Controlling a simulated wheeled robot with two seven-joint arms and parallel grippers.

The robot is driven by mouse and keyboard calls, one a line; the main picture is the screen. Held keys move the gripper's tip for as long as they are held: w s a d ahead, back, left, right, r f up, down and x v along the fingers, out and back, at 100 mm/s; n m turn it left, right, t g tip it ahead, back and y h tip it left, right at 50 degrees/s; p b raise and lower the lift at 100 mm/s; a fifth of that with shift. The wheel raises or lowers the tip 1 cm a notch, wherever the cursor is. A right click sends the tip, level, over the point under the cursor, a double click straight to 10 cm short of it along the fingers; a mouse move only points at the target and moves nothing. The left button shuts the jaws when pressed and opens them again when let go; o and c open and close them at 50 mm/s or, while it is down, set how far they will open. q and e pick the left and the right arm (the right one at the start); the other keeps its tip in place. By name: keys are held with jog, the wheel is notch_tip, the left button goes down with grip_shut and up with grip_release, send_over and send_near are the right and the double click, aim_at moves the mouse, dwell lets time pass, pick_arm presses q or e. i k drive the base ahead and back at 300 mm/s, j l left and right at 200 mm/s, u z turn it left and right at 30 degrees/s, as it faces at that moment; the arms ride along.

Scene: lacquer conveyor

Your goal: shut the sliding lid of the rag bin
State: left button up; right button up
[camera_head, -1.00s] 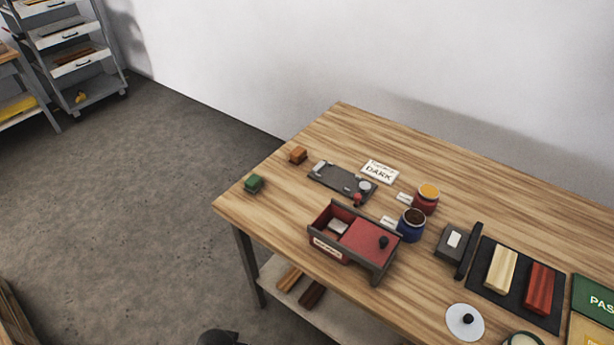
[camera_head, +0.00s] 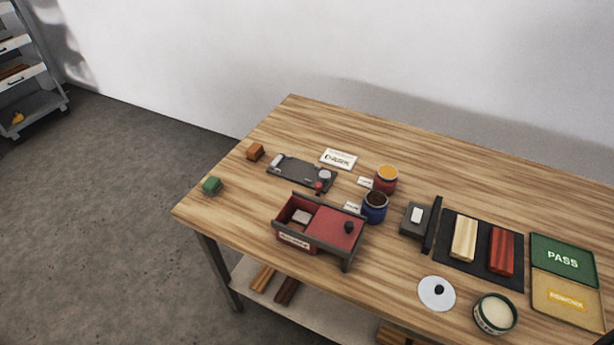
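The rag bin (camera_head: 297,240) is a red box with dark grey edges near the front left of the wooden table. Its red sliding lid (camera_head: 330,222), with a dark round knob, covers the right part. The left part is open, and a pale rag (camera_head: 301,216) shows inside. Neither of my grippers can be made out in the head view; a small dark shape at the lower right edge cannot be identified.
Behind the bin are a dark tray (camera_head: 290,172), a blue pot (camera_head: 374,208) and a red pot (camera_head: 385,180). To the right are a dark mat (camera_head: 482,246) with two wood samples, a white disc (camera_head: 436,293), a round tin (camera_head: 495,314) and a PASS board (camera_head: 562,260).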

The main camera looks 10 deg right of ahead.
aim_at(343, 230)
jog(key=k+l, duration=0.15)
jog(key=k, duration=0.5)
jog(key=k+l, duration=0.15)
jog(key=k, duration=0.5)
jog(key=j+z, duration=0.05)
